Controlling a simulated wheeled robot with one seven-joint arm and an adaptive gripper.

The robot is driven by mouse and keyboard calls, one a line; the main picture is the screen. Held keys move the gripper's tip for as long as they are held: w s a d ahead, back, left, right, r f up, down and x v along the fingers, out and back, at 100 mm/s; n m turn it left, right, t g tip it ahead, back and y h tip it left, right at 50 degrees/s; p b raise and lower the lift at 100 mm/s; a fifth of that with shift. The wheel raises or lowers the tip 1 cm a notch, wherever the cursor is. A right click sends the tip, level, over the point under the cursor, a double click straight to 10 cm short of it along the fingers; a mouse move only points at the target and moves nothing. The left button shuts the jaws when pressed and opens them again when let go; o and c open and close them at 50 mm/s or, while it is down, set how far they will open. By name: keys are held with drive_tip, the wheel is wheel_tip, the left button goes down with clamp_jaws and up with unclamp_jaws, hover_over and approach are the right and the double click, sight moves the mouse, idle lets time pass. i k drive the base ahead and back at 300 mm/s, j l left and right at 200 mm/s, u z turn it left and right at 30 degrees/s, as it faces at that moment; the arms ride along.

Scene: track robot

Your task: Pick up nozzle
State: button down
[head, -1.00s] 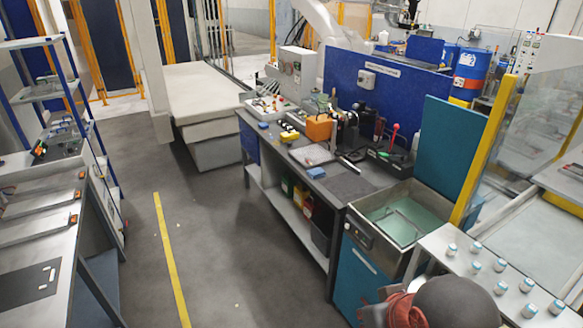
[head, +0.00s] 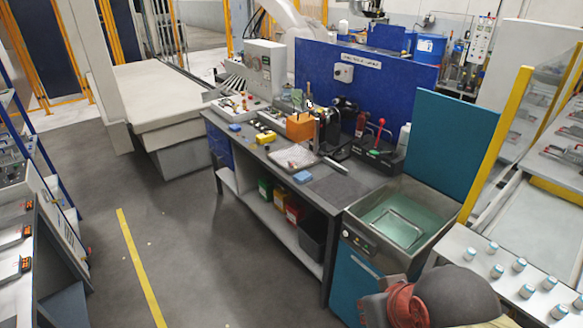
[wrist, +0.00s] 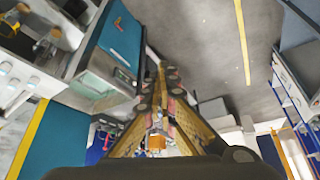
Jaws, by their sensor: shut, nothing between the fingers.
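No single part can be surely made out as the nozzle. Several small white pieces with blue bands (head: 520,264) stand apart on a light table at the lower right of the head view; I cannot tell whether they are nozzles. My gripper (wrist: 162,68) shows in the wrist view, its fingers shut together with nothing held. It is in the air, with the grey floor behind and away from any surface. In the head view only part of my arm shows at the bottom, and the gripper is hidden.
A long grey workbench (head: 262,158) holds an orange box (head: 300,126), a blue block (head: 302,177) and tools. A teal sink unit (head: 362,280) adjoins it. A yellow post (head: 497,145) and clear panel stand at right. Open floor (head: 205,262) lies left of the bench.

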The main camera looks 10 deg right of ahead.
sight(290, 164)
drive_tip(key=i+z, duration=0.15)
drive_tip(key=z, duration=0.55)
drive_tip(key=i+j+z, duration=0.25)
drive_tip(key=i+j, duration=0.15)
drive_tip(key=i+j+z, duration=0.25)
drive_tip(key=i+j, duration=0.2)
drive_tip(key=i+j+z, duration=0.25)
drive_tip(key=j, duration=0.35)
drive_tip(key=i+j, duration=0.6)
drive_tip(key=j, duration=0.15)
